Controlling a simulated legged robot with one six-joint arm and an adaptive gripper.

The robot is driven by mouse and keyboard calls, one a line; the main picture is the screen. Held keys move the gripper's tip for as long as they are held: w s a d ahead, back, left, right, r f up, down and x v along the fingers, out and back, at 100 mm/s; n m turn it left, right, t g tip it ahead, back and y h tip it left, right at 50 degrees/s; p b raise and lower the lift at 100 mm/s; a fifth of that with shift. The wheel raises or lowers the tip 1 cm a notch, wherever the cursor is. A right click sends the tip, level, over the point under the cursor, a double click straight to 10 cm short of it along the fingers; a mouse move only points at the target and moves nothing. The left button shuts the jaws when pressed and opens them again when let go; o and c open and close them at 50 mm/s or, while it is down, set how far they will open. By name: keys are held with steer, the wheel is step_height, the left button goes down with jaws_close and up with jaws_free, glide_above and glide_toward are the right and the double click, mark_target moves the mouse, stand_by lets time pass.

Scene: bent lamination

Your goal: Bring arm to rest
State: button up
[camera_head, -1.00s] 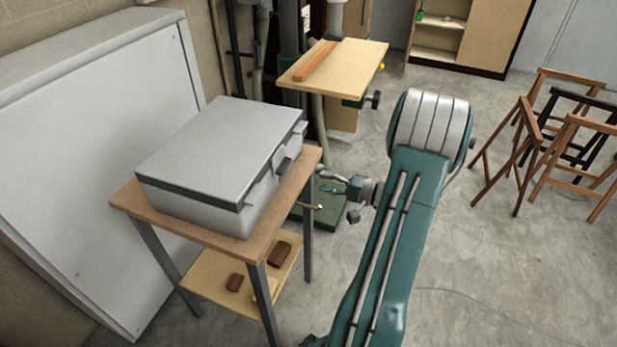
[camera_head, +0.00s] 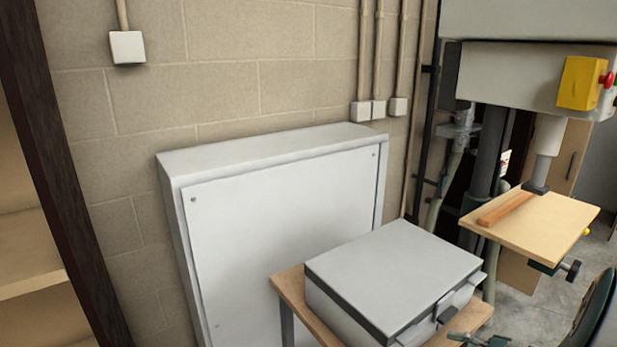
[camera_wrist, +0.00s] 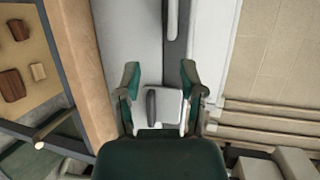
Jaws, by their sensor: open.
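My gripper (camera_wrist: 161,78) is open in the wrist view, with its two green fingertips apart and nothing held between them. Beyond the fingers is the front of the grey case (camera_wrist: 129,45), with its dark seam and a light latch (camera_wrist: 172,107) showing between the fingers. I cannot tell whether they touch it. In the head view the closed grey case (camera_head: 395,275) sits on a small wooden table (camera_head: 290,292). Part of my arm (camera_head: 600,315) shows at the lower right edge, and the gripper end is mostly cut off at the bottom.
A large pale metal cabinet (camera_head: 275,220) stands behind the case against the block wall. A drill press with a wooden table (camera_head: 540,228) is at the right. Shelves (camera_head: 25,235) stand at the far left. Wooden blocks (camera_wrist: 12,85) lie on the table's lower shelf.

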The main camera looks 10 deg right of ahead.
steer(key=s+a+r+n+g+h, duration=0.15)
steer(key=a+g, duration=0.25)
steer(key=a, duration=0.4)
steer(key=s+a+r+n+g, duration=0.1)
steer(key=a+r+n+g, duration=0.25)
steer(key=a, duration=0.45)
steer(key=s+a+r+n+t+h, duration=0.1)
steer(key=s+a+r+n+h, duration=0.3)
steer(key=s+a+r+h, duration=0.2)
steer(key=shift+s+a+r+n+t+h, duration=0.4)
steer(key=shift+s+a+h, duration=0.7)
steer(key=shift+s+h, duration=0.4)
